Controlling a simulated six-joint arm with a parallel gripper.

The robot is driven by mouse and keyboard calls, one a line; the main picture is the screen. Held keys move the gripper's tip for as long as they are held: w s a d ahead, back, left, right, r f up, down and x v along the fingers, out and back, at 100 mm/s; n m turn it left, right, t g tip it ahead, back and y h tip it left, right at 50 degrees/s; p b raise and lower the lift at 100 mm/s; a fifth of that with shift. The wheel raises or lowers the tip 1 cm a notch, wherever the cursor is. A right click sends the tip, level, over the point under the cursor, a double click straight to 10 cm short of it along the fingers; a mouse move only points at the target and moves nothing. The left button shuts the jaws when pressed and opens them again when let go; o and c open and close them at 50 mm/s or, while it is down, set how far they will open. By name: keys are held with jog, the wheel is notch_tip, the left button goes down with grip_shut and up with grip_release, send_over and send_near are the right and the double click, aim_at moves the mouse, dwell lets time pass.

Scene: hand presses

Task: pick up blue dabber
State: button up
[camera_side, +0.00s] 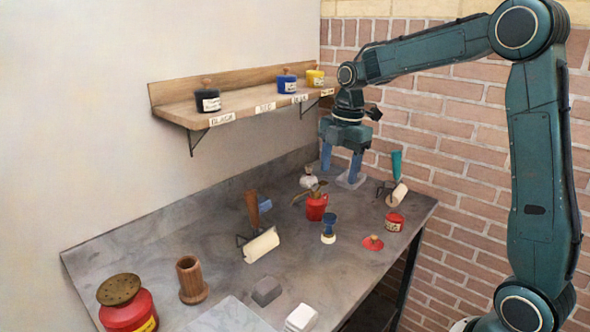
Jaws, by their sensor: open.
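What looks like the blue dabber (329,222), with a dark blue top and a pale round foot, stands upright on the grey table (200,240), right of its middle. My gripper (341,169) points down above the back of the table, behind and above the dabber and apart from it. Its two blue fingers are open with nothing visible between them.
Near the dabber are a red pot (316,207), a red lid (373,243) and a red tin (394,222). Rollers on stands (261,245) (397,195) flank it. A wall shelf (180,108) holds ink jars. The table's front right is fairly clear.

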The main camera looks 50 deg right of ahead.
aim_at(330, 216)
jog(key=w+d+f+n+g, duration=0.1)
jog(key=w+d+f+n, duration=0.4)
jog(key=f, duration=0.2)
jog(key=shift+d+y, duration=0.3)
jog(key=shift+f, duration=0.15)
jog(key=shift+s+a+f, duration=0.1)
jog(key=shift+a+f, duration=0.05)
jog(key=shift+f, duration=1.2)
jog(key=shift+s+a+f, duration=0.1)
jog(key=shift+a+f, duration=0.1)
jog(key=shift+f, duration=1.2)
jog(key=shift+s+a+f, duration=0.1)
jog(key=shift+a+f, duration=0.05)
jog(key=shift+f, duration=1.2)
jog(key=shift+a+f, duration=0.25)
jog(key=shift+f, duration=1.05)
jog(key=shift+a+f, duration=0.2)
jog(key=shift+f, duration=1.05)
jog(key=c, duration=1.1)
